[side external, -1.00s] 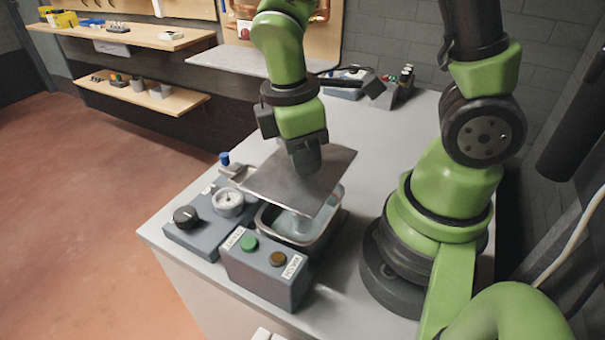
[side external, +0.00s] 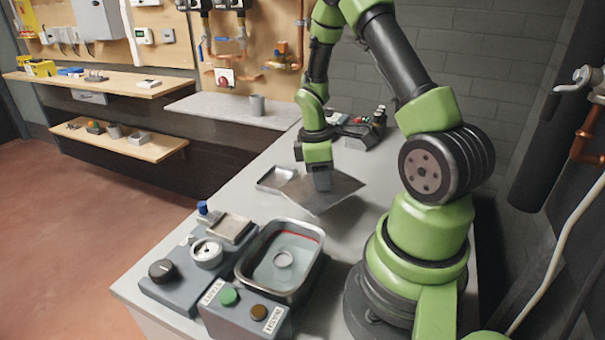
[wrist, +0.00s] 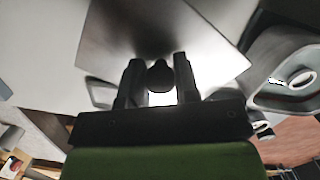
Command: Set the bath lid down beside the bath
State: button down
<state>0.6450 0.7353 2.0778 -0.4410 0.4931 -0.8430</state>
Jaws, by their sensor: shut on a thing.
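The bath lid (side external: 340,190) is a flat grey metal plate, held over the bench behind the bath. My gripper (side external: 321,186) is shut on the knob at its middle; the wrist view shows the dark knob (wrist: 160,76) between the two fingers and the lid (wrist: 190,35) beyond. The lid looks slightly tilted, and I cannot tell whether any edge touches the bench. The bath (side external: 282,258) is an open metal basin with clear liquid, a red line inside and a round pale thing at the bottom. It also shows at the right of the wrist view (wrist: 262,70).
A shallow metal tray (side external: 277,177) lies close to the lid's left edge. A control box (side external: 245,310) with green and brown buttons and a unit with a dial and gauge (side external: 207,252) stand by the bath. Another device (side external: 362,133) is at the back.

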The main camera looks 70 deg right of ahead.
jog(key=shift+s+d+f, duration=0.25)
jog(key=shift+d+f, duration=0.15)
jog(key=shift+f, duration=1.7)
jog(key=shift+f, duration=1.15)
jog(key=c, duration=0.8)
grip_release()
jog(key=shift+r, duration=0.1)
jog(key=r, duration=0.3)
jog(key=w+r, duration=0.1)
jog(key=r, duration=0.5)
jog(key=shift+w+a+r, duration=0.2)
jog(key=shift+a+r, duration=0.05)
jog(key=shift+r, duration=0.1)
